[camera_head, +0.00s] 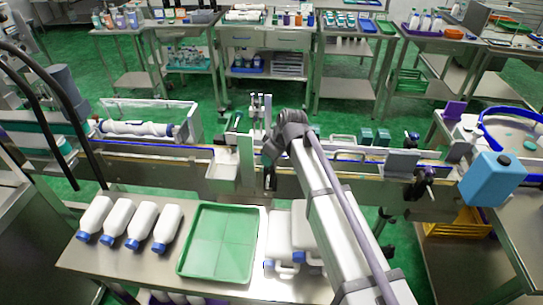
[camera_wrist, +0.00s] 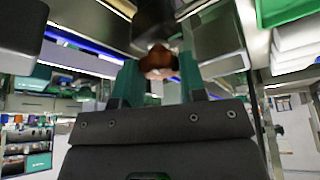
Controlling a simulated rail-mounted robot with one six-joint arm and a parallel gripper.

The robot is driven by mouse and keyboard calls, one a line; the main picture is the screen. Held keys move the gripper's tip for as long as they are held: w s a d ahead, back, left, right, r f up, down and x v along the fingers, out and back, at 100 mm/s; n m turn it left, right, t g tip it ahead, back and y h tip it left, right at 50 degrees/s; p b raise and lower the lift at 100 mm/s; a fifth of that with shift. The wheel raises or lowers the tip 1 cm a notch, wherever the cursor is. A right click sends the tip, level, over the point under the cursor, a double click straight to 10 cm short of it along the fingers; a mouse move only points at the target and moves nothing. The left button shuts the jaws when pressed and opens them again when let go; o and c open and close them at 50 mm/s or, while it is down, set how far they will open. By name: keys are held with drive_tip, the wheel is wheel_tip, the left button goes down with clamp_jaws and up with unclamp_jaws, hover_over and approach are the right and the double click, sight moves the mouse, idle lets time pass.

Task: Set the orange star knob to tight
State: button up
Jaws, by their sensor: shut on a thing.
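The orange star knob (camera_wrist: 157,58) looks brownish orange in the wrist view, in the upper middle under the dark machine parts. My gripper (camera_wrist: 160,76) has its two green fingers on either side of the knob and is shut on it. The fingers and the dark gripper body hide part of the knob. Its setting cannot be read. In the head view my arm reaches to the conveyor's near side, and the knob is not visible there.
The conveyor (camera_head: 335,175) runs across the middle. In front, a bench holds several white bottles (camera_head: 118,219) and a green tray (camera_head: 217,240). A blue canister (camera_head: 492,179) stands at the right. Dark brackets and metal panels crowd close around the knob.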

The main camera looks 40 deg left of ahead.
drive_tip(key=m+t, duration=0.1)
drive_tip(key=m, duration=0.2)
drive_tip(key=m+t, duration=0.1)
drive_tip(key=m, duration=0.2)
drive_tip(key=shift+s, duration=0.2)
drive_tip(key=m+t+h, duration=0.1)
drive_tip(key=m, duration=0.2)
drive_tip(key=m+t+h, duration=0.1)
drive_tip(key=m, duration=0.3)
drive_tip(key=shift+a, duration=0.2)
drive_tip(key=shift+h, duration=0.3)
drive_tip(key=o, duration=0.9)
drive_tip(key=p+v, duration=1)
drive_tip(key=shift+s+d+r, duration=0.1)
drive_tip(key=shift+s+r, duration=0.15)
drive_tip(key=shift+r, duration=0.05)
